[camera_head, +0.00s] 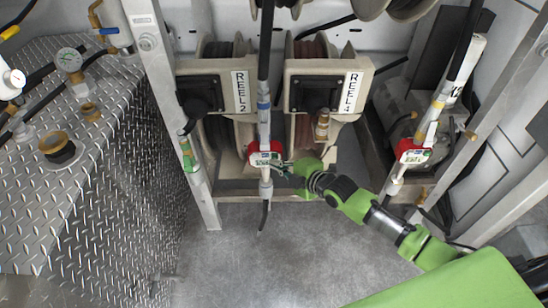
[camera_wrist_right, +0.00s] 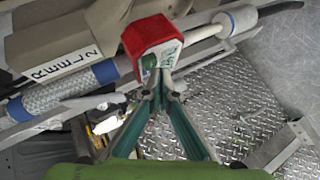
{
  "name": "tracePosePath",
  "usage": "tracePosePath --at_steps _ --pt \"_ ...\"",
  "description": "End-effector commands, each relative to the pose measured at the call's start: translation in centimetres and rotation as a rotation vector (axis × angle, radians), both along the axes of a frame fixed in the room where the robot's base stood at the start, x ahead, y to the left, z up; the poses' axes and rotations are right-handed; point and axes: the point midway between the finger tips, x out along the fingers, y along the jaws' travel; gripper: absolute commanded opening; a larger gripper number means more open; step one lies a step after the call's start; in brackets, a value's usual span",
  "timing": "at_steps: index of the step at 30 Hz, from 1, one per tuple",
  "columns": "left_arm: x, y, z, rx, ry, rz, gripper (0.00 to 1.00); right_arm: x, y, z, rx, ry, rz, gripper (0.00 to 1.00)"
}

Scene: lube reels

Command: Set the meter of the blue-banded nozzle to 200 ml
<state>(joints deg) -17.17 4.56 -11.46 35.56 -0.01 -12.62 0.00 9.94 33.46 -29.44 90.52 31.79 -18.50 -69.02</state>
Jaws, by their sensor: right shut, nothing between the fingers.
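The blue-banded nozzle hangs upright between the two labelled reels, with its blue band (camera_head: 263,105) above a red meter (camera_head: 259,158). The meter has a pale face whose reading is too small to tell. In the right wrist view the blue band (camera_wrist_right: 105,72) lies left of the red meter (camera_wrist_right: 146,38), and a green button (camera_wrist_right: 149,62) shows on the meter's lower side. My right gripper (camera_head: 281,168) is shut and empty, its tips right beside the meter. In the wrist view its fingertips (camera_wrist_right: 157,76) are at the green button; I cannot tell whether they touch it.
A yellow-banded nozzle with a red meter (camera_head: 413,153) hangs at right. A green-banded hose (camera_head: 187,154) hangs at left near a metal post (camera_head: 165,85). Reel 2 (camera_head: 215,68) and Reel 4 (camera_head: 327,68) stand behind. A diamond-plate tank (camera_head: 115,150) fills the left. The grey floor (camera_head: 270,260) is clear.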

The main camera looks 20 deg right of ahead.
Motion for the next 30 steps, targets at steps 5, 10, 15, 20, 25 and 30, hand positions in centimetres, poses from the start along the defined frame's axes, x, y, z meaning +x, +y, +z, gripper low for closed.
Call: tracePosePath --at_steps 5,10,15,20,25,30 --pt "0.0 0.0 0.0 0.0 0.0 0.0 0.31 0.0 0.0 0.0 0.0 0.0 0.0 0.0" --pt "0.0 0.0 -0.2 0.0 0.0 -0.001 0.31 0.2 0.0 0.0 -0.001 0.0 0.0 0.0" --pt "0.0 0.0 -0.3 0.0 0.0 -0.001 0.31 0.4 -0.1 0.0 -0.001 0.0 0.0 0.0" --pt "0.0 0.0 -0.5 0.0 0.0 -0.001 0.31 0.6 -0.2 0.0 0.0 0.0 0.0 0.0" --pt "0.0 0.0 -0.6 0.0 0.0 -0.001 0.31 0.8 -0.2 0.0 0.0 0.0 0.0 0.0" --pt "0.0 0.0 -0.7 0.0 0.0 0.0 0.31 1.0 -0.3 0.0 -0.001 -0.001 0.0 0.0"
